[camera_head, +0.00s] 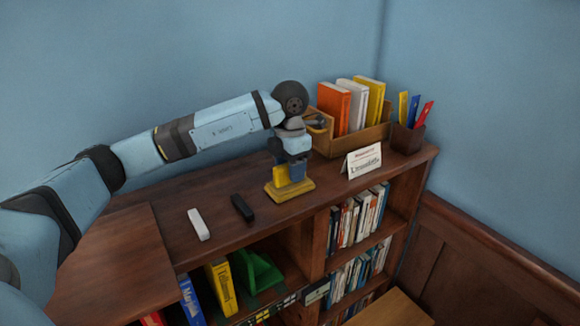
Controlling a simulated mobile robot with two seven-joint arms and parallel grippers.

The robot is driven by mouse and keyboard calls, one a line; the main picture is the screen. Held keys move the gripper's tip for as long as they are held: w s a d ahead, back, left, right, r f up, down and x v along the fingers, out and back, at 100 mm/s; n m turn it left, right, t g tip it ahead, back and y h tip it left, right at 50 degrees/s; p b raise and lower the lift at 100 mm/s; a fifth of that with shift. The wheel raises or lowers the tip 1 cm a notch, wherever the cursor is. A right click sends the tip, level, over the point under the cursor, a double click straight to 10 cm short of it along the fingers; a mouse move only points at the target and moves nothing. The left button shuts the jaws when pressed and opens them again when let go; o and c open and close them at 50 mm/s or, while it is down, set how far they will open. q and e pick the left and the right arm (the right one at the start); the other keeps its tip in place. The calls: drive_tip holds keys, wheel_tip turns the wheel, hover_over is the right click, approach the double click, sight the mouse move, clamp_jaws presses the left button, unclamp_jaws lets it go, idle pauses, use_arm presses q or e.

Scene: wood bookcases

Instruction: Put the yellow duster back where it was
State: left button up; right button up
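My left arm reaches in from the left, and my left gripper (291,173) points down over the dark wood bookcase top (225,182), left of the name card. An upright yellow block (281,176), which looks like the yellow duster, shows at its fingers. Below it a flat yellow slab (287,192) lies on the bookcase top. I cannot tell whether block and slab are one piece. The gripper hides part of both, and whether its fingers are closed on the block is not clear. My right gripper is not in view.
A white block (199,224) and a black block (242,208) lie left of the gripper. Behind and right stand a wooden book box (350,143), a pen holder (408,138) and a name card (362,160). Books and a green object (258,271) fill shelves below.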

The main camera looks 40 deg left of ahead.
use_arm(q)
drive_tip(key=shift+r, duration=0.65)
wheel_tip(320, 180, up, 11)
drive_tip(key=b, duration=0.1)
